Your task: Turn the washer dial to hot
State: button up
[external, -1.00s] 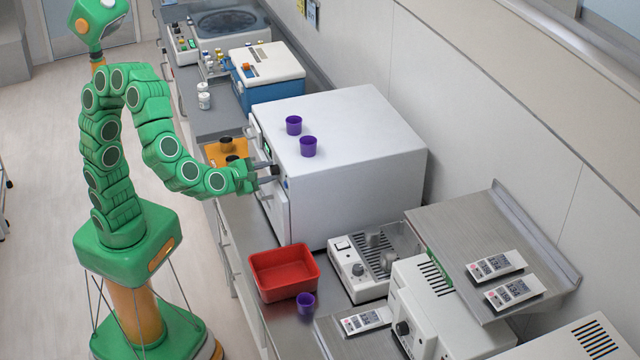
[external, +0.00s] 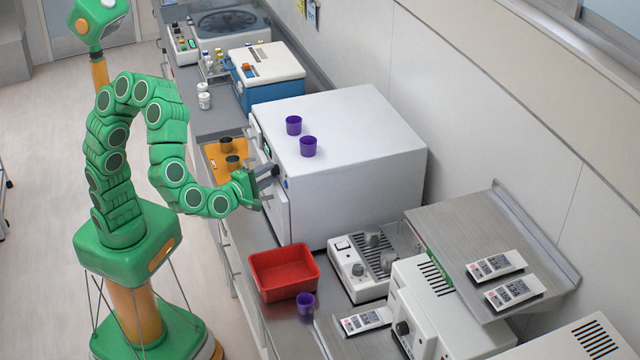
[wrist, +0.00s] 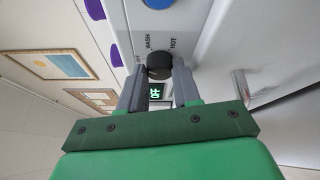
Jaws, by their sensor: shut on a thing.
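The washer (external: 340,175) is a large white box on the counter. Its front panel faces my arm. In the wrist view, the black round dial (wrist: 159,64) sits on this panel, with the labels OFF, WASH and HOT around it. My gripper (external: 268,183) is at the panel, and in the wrist view my gripper (wrist: 159,80) has one finger on each side of the dial, shut on it. I cannot tell which label the dial's mark points to.
Two purple cups (external: 308,146) stand on the washer top. A blue round button (wrist: 158,3) is beyond the dial. A red tray (external: 284,272) and another purple cup (external: 306,304) are on the counter nearby. An orange mat (external: 213,150) with dark cups lies on the other side.

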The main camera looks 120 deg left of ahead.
jog(key=shift+f+m+t+y, duration=0.1)
jog(key=shift+m+t+y, duration=0.25)
jog(key=shift+m, duration=0.65)
jog(key=shift+f+m+t+y, duration=0.2)
jog(key=shift+m+t+y, duration=0.2)
jog(key=shift+m, duration=0.8)
jog(key=o, duration=0.7)
jog(key=shift+o, duration=0.2)
jog(key=v, duration=0.7)
jog(key=shift+d, duration=0.4)
jog(key=shift+s, duration=0.1)
